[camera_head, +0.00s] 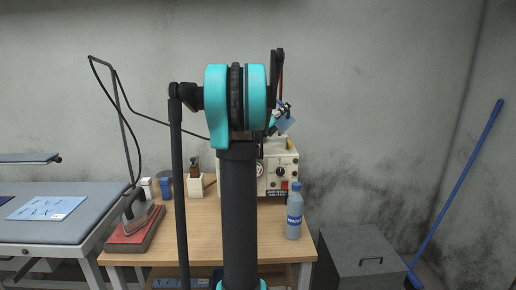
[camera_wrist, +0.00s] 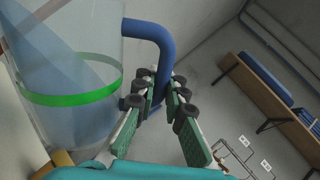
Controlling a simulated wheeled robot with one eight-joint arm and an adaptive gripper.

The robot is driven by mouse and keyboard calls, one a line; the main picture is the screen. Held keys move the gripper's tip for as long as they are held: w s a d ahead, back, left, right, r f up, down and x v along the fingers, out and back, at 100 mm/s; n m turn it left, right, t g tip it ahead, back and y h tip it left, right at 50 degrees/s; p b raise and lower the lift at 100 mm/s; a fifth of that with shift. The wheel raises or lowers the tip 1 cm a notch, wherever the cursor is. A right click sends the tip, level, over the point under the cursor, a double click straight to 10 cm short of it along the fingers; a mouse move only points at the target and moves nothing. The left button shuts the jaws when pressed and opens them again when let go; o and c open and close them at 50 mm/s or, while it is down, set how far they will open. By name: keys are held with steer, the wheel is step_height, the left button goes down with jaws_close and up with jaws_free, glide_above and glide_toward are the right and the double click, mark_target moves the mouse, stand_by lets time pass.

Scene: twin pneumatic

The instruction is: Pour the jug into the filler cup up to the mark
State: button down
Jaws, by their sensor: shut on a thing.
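My gripper (camera_wrist: 160,95) is shut on the blue handle (camera_wrist: 154,38) of a clear, bluish jug (camera_wrist: 65,122) in the wrist view. The jug appears tilted in that view, and a green band (camera_wrist: 75,96) shows around it or through it; I cannot tell which. In the head view a small light-blue part of the jug (camera_head: 286,124) shows right of my arm, above the white machine. My gripper is mostly hidden there behind my arm. I cannot make out the filler cup or the liquid level clearly.
The white machine (camera_head: 281,172) with dials stands on the wooden table (camera_head: 205,222). A water bottle (camera_head: 294,211) stands on the right of the table. An iron (camera_head: 136,208) rests at left, beside an ironing board (camera_head: 88,220). A grey bin (camera_head: 358,258) is at right.

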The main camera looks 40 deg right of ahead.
steer(key=shift+r+n, duration=0.25)
steer(key=shift+n, duration=0.05)
steer(key=shift+w+a+r+n+t+h+p, duration=0.15)
steer(key=shift+w+n+t+p, duration=0.15)
steer(key=shift+n+t, duration=0.2)
steer(key=shift+w+a+f+n+t+h+p, duration=0.15)
steer(key=shift+n+t+p, duration=0.25)
steer(key=shift+n, duration=0.2)
stand_by(2.0)
steer(key=shift+s+d+m+g, duration=0.15)
steer(key=shift+s+m+g, duration=0.05)
steer(key=shift+m+g, duration=0.5)
steer(key=f+m, duration=0.1)
steer(key=s+m+g, duration=0.1)
steer(key=m, duration=0.1)
steer(key=d+f+m+g+y, duration=0.1)
steer(key=shift+s+f+m+b, duration=0.15)
steer(key=shift+f+m+b, duration=0.15)
steer(key=shift+s+a+r, duration=0.1)
steer(key=shift+s, duration=0.05)
steer(key=s+d+f+m+g+y+b, duration=0.2)
steer(key=s+f+m+y+b, duration=0.15)
steer(key=m+b, duration=0.4)
step_height(320, 180, up, 6)
steer(key=shift+s+d+r+m+y, duration=0.15)
steer(key=shift+s+r+m+y, duration=0.1)
steer(key=shift+s+m+y, duration=0.15)
